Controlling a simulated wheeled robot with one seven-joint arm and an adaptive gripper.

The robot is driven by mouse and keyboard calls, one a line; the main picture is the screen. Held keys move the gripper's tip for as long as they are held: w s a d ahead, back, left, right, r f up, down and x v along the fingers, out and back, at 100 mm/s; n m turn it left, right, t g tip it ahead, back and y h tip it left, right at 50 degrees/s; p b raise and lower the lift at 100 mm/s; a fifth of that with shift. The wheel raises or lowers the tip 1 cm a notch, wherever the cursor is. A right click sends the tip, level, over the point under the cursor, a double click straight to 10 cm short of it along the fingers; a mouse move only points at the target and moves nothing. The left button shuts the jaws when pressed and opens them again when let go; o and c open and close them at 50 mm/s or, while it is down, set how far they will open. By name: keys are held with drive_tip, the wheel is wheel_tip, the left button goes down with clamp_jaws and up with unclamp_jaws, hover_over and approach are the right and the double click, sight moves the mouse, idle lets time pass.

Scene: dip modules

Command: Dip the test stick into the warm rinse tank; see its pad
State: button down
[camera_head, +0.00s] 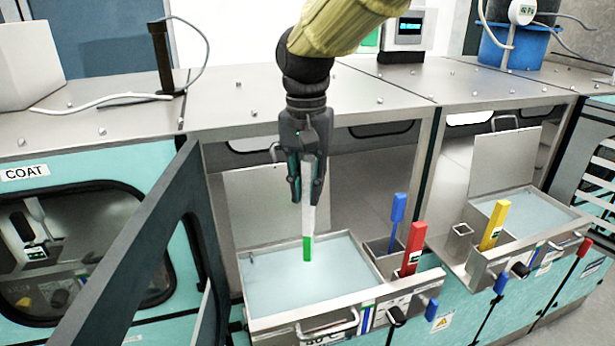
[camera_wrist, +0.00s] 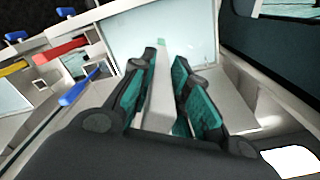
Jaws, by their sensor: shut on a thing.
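My gripper (camera_head: 308,170) is shut on the test stick (camera_head: 308,215), a white strip hanging upright with a green pad (camera_head: 307,248) at its lower end. The pad is over the left tank (camera_head: 262,287), an open metal basin of pale blue liquid. The pad's lower edge looks at or just above the liquid; I cannot tell if it touches. In the wrist view the stick (camera_wrist: 158,95) runs between the fingers (camera_wrist: 160,95), with its green tip over the tank. A label on the tank front is partly readable, seemingly a temperature; I cannot tell whether this is the warm rinse tank.
A second tank (camera_head: 530,212) stands to the right. Blue (camera_head: 397,222), red (camera_head: 412,250) and yellow (camera_head: 494,225) handled tools stand in holders between and beside the tanks. An open dark door (camera_head: 140,255) is close on the left. Raised lids stand behind both tanks.

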sight(309, 207)
wheel_tip(309, 207, down, 5)
drive_tip(key=b, duration=0.2)
drive_tip(key=shift+d+r+b, duration=0.1)
drive_tip(key=shift+d+b, duration=0.05)
drive_tip(key=shift+b, duration=0.15)
drive_tip(key=shift+w+f+b, duration=0.1)
drive_tip(key=shift+f+b, duration=1.6)
drive_tip(key=shift+f, duration=2.95)
drive_tip(key=shift+r+p, duration=2.55)
drive_tip(key=shift+r, duration=0.55)
drive_tip(key=shift+r+p, duration=0.55)
drive_tip(key=shift+r, duration=3.7)
